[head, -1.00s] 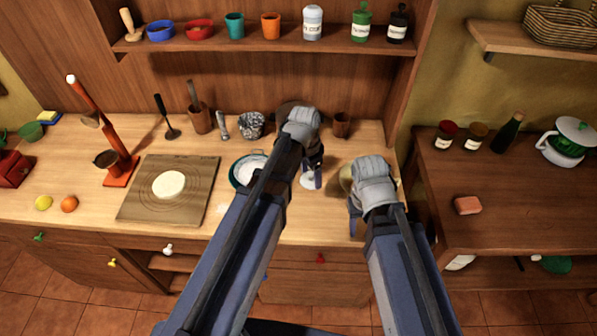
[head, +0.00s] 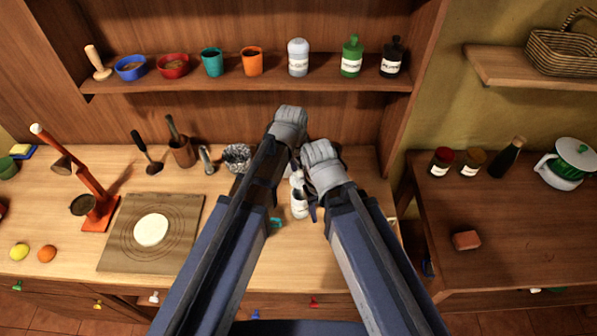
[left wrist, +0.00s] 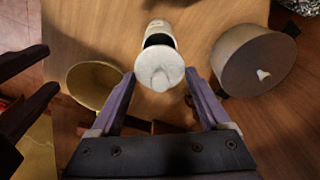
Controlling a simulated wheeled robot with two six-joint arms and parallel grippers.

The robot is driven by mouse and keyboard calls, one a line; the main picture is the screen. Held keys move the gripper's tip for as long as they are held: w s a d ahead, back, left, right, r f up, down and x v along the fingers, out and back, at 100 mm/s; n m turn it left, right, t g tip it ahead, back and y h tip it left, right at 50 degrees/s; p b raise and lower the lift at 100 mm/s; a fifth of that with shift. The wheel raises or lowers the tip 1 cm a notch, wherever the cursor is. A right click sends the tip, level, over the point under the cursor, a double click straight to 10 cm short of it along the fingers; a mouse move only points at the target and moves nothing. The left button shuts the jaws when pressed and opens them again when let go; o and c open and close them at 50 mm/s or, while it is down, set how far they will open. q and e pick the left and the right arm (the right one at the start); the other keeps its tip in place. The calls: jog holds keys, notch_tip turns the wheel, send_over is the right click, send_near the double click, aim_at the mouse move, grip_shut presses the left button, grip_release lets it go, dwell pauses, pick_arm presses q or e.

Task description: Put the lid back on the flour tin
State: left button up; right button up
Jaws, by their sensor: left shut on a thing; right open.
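The flour tin (head: 299,205) is a white canister on the counter, between my two arms. In the left wrist view the tin (left wrist: 158,25) shows a dark open mouth. My left gripper (left wrist: 160,82) is shut on the white round lid (left wrist: 160,62), which has a knob. The lid is over the near part of the mouth, with a dark gap visible; I cannot tell whether it touches the rim. My right gripper (head: 313,203) is open just right of the tin, its fingers partly hidden by its arm. Dark fingers show at the left of the wrist view.
In the left wrist view, a brown pot (left wrist: 252,55) with a pale knob stands right of the tin and a brass bowl (left wrist: 92,82) left. A board (head: 120,250) with dough (head: 151,230) lies left on the counter. The shelf (head: 230,84) holds several cups and bottles.

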aim_at(301, 193)
pick_arm(q)
jog(key=shift+w+f+b, duration=0.1)
jog(key=shift+f+b, duration=0.65)
jog(key=shift+f, duration=0.1)
notch_tip(301, 193, down, 5)
jog(key=b, duration=0.4)
jog(key=shift+r+b, duration=0.2)
jog(key=shift+b, duration=0.15)
jog(key=shift+f, duration=0.15)
dwell(0.9)
jog(key=o, duration=1.2)
jog(key=shift+c, duration=0.2)
jog(key=shift+r+p, duration=3.45)
jog(key=shift+r, duration=0.1)
